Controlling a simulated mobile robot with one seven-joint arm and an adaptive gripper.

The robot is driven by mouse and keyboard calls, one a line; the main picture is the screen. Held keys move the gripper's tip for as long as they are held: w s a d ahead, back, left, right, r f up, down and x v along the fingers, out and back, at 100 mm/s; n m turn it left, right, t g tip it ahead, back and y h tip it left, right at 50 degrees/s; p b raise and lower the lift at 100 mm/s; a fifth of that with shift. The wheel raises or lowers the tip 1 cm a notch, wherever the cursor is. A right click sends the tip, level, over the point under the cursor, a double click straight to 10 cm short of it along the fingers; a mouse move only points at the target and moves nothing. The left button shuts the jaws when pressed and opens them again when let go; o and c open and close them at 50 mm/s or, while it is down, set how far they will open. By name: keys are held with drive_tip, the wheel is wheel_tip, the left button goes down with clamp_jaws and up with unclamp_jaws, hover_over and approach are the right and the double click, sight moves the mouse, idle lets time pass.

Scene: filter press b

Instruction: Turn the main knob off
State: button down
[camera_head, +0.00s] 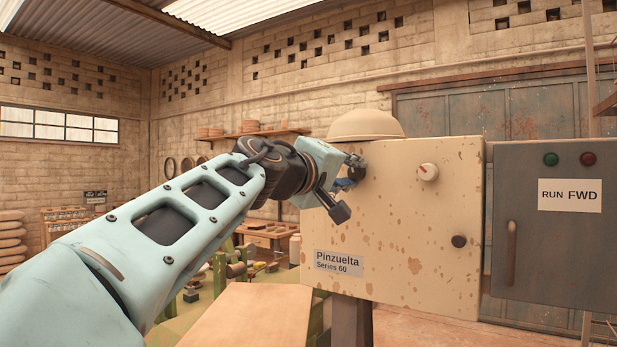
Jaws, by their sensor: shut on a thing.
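A cream, rust-spotted machine box (395,245) labelled "Pinzuelta Series 60" stands right of centre. A dark round knob (360,173) sits at the upper left of its front face. My gripper (352,172) is at this knob, with its fingers shut on it; the fingers partly hide the knob. Another dark knob (458,241) is at the lower right. No label shows which knob is the main one, and the held knob's pointer cannot be seen.
A grey cabinet (555,250) with a handle, green and red buttons and a "RUN FWD" sign stands at the right. A beige dome (365,125) shows behind the box top. A wooden tabletop (250,315) lies below my arm. Space before the box's right half is clear.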

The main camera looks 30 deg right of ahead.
drive_tip(key=n, duration=0.5)
drive_tip(key=shift+r+n, duration=0.1)
drive_tip(key=shift+n, duration=0.2)
idle(0.4)
drive_tip(key=c, duration=1.7)
unclamp_jaws()
drive_tip(key=shift+o, duration=0.2)
drive_tip(key=shift+r, duration=0.1)
